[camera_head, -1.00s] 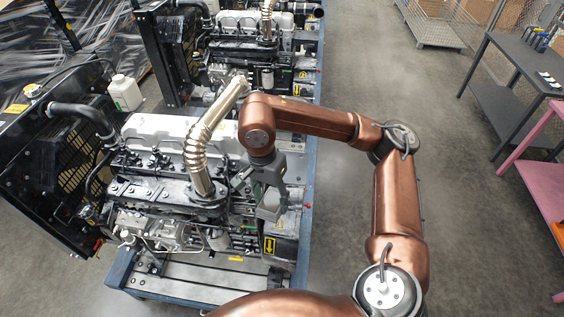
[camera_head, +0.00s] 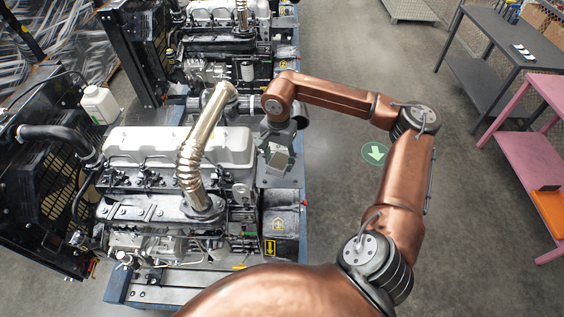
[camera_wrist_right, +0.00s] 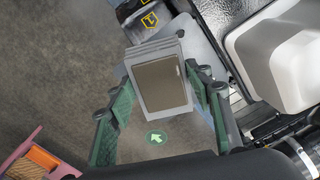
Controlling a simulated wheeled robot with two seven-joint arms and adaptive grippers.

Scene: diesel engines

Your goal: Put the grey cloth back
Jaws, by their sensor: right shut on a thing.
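The grey cloth (camera_wrist_right: 161,84) appears in the right wrist view as a flat folded block with layered edges and a browner top face. It sits between the green-padded fingers of my right gripper (camera_wrist_right: 163,100), which is shut on it. In the head view the gripper (camera_head: 277,166) holds the cloth (camera_head: 279,159) at the right side of the near engine (camera_head: 175,150), by a grey plate. The gap between cloth and plate cannot be judged. My left gripper is not in view.
A gold exhaust pipe (camera_head: 190,160) rises left of the gripper. A black box with yellow labels (camera_head: 278,225) is below it. A second engine (camera_head: 225,45) stands behind. Open floor with a green arrow marker (camera_head: 375,153) lies right, before a dark table (camera_head: 490,48) and pink shelf (camera_head: 525,160).

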